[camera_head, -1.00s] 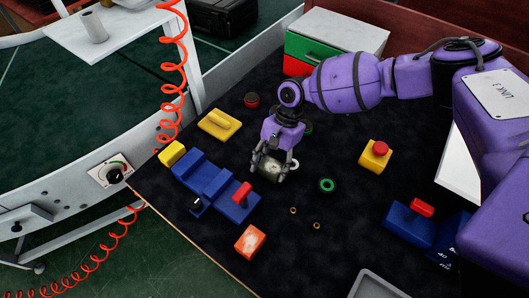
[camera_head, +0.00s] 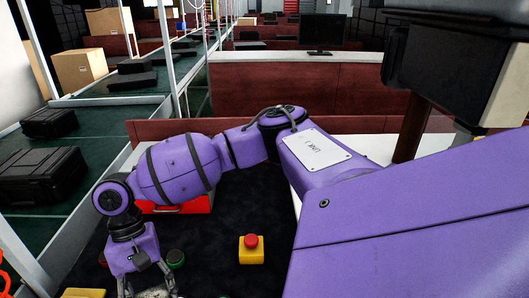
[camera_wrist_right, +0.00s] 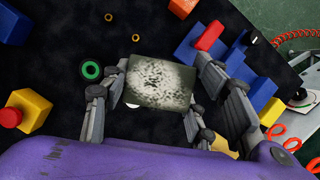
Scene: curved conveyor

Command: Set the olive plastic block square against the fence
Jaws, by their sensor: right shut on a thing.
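The olive block (camera_wrist_right: 160,82), with a pale speckled face, sits between the fingers of my right gripper (camera_wrist_right: 162,68) in the right wrist view. The gripper is shut on it, over the dark mat. In the head view my right gripper (camera_head: 147,288) is at the bottom edge, and only a sliver of the block shows. I cannot tell which part is the fence. My left gripper is not in view.
A yellow box with a red button (camera_head: 251,251) stands right of the gripper. A red drawer (camera_head: 180,205) is behind my arm.

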